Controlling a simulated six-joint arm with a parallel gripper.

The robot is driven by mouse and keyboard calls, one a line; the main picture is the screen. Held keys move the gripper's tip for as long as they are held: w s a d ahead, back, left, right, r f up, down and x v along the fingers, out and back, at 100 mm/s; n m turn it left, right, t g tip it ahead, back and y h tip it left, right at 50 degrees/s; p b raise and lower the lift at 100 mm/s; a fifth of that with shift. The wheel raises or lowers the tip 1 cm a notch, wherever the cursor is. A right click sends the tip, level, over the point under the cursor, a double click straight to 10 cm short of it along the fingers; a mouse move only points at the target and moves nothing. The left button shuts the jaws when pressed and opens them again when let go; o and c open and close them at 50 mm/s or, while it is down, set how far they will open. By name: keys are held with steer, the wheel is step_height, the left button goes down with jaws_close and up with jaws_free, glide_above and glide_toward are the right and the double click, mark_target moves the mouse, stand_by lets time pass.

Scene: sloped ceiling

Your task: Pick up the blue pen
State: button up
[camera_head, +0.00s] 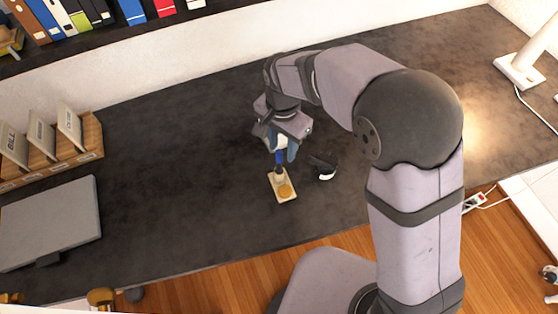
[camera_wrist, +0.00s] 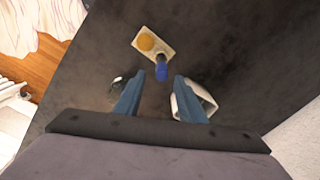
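The blue pen (camera_head: 279,157) stands roughly upright in a small tan holder (camera_head: 272,184) with a round orange-yellow patch. In the wrist view, the blue pen (camera_wrist: 161,68) shows end-on at the near edge of the holder (camera_wrist: 168,54). My gripper (camera_head: 282,153) is above the desk at the pen's upper part. In the wrist view, the fingers of my gripper (camera_wrist: 159,77) are apart, with the pen's top in line with the gap between them. I see dark space on both sides of the pen, with no clear contact. The pen's lower end is hard to make out.
A small black-and-white object (camera_head: 326,172) lies right of the holder. A white-edged object (camera_wrist: 204,101) is partly behind the right finger in the wrist view. A grey laptop-like slab (camera_head: 50,222) and a wooden file rack (camera_head: 88,130) are at left. The middle-left desk (camera_head: 180,150) is clear.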

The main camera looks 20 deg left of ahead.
mark_target(279, 164)
steer(key=shift+s+a+f, duration=0.2)
steer(key=shift+s+a, duration=0.25)
steer(key=shift+a, duration=0.05)
steer(key=shift+d+f+p, duration=0.1)
steer(key=shift+f+p, duration=0.25)
steer(key=shift+f, duration=0.7)
steer(key=shift+s+d+f+p, duration=0.1)
steer(key=shift+d+f+p, duration=0.1)
steer(key=shift+f+p, duration=1.1)
steer(key=shift+f, duration=1.3)
steer(key=shift+c, duration=0.2)
jaws_close()
